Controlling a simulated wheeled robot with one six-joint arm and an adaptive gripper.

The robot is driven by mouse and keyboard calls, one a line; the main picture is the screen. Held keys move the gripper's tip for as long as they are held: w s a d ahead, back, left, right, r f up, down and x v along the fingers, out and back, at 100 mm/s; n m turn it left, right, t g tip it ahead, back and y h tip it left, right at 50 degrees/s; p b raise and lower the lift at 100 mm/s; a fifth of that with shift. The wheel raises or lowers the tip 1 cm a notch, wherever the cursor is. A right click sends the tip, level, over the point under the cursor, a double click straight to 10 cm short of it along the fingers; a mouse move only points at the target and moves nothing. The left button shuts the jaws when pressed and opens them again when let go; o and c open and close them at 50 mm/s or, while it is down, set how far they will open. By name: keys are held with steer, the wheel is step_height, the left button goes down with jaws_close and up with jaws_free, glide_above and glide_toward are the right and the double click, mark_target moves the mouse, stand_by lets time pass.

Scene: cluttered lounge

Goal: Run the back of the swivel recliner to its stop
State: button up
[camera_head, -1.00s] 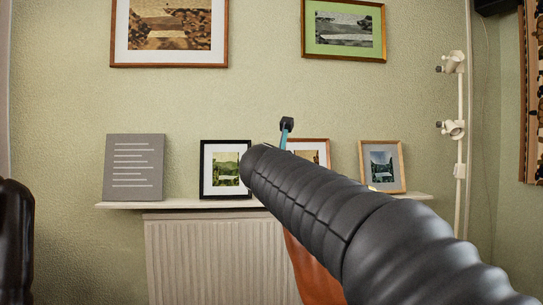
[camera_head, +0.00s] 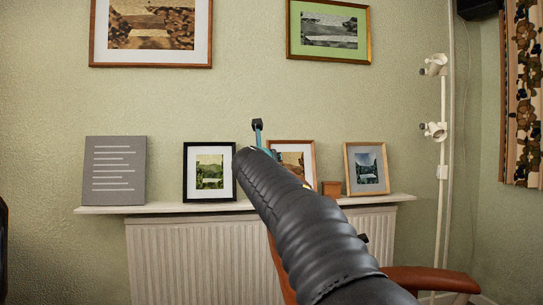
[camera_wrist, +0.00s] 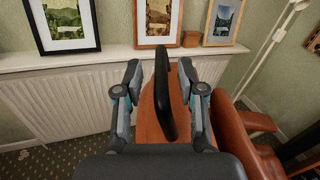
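The swivel recliner has brown leather. In the wrist view its back (camera_wrist: 152,120) stands upright, seen nearly edge-on, with a long black piece (camera_wrist: 164,95) along it. My gripper (camera_wrist: 160,68) is open, one finger on each side of the back and the black piece. Gaps show on both sides, and I see no clear contact. The recliner's seat side (camera_wrist: 222,125) shows to the right. In the head view my arm hides most of the chair; an armrest (camera_head: 430,279) shows at the lower right, and one gripper fingertip (camera_head: 257,126) shows beyond the arm.
A white shelf (camera_head: 160,209) above a radiator (camera_head: 180,260) runs behind the chair. It bears framed pictures (camera_head: 209,172), a grey text board (camera_head: 116,170) and a small brown box (camera_head: 331,188). A white lamp pole (camera_head: 441,190) stands right. Patterned carpet (camera_wrist: 60,160) shows at the left.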

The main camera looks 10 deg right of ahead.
steer(key=shift+x, duration=1.35)
jaws_close()
